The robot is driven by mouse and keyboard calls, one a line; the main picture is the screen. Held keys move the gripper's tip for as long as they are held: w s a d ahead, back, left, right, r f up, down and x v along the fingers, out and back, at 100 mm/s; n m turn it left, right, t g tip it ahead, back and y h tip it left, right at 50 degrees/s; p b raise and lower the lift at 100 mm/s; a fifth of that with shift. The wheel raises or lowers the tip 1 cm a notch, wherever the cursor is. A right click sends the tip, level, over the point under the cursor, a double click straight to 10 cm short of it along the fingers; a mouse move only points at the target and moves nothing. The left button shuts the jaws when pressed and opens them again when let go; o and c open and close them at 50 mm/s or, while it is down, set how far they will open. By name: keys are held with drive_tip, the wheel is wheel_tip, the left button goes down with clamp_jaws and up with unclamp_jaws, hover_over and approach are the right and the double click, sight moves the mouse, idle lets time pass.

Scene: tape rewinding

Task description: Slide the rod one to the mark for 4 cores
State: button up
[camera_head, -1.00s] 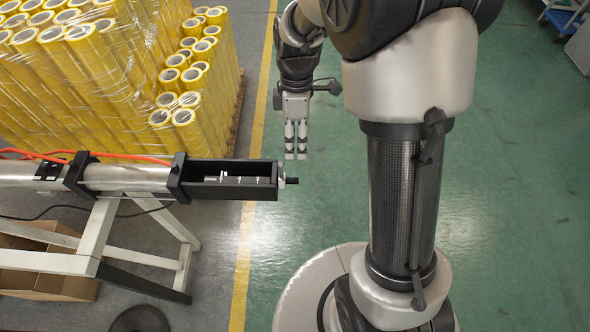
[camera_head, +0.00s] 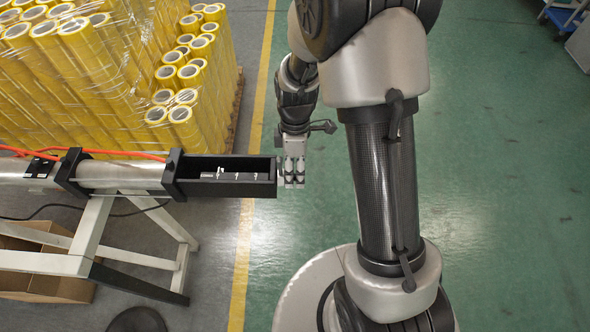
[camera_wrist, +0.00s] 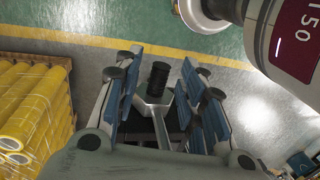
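The black trough (camera_head: 228,189) at the end of the long metal tube has a grey bar (camera_head: 213,176) inside, with a few small white marks along it. Earlier, a dark knob stuck out of its right end. My gripper (camera_head: 293,183) now hangs over that spot and hides it in the head view. In the wrist view, a black ribbed knob (camera_wrist: 160,75), which looks like the end of the rod, stands between the blue finger pads of my gripper (camera_wrist: 163,95). Gaps show on both sides of the knob, so the fingers are open around it. Which mark the rod is at cannot be read.
The metal tube (camera_head: 120,175) rests on a light metal stand (camera_head: 95,225) at the left. A wrapped pallet of yellow tape rolls (camera_head: 100,70) stands behind it. A cardboard box (camera_head: 45,280) lies under the stand. The green floor (camera_head: 500,200) at the right is clear.

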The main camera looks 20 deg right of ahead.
drive_tip(key=shift+c, duration=0.4)
clamp_jaws()
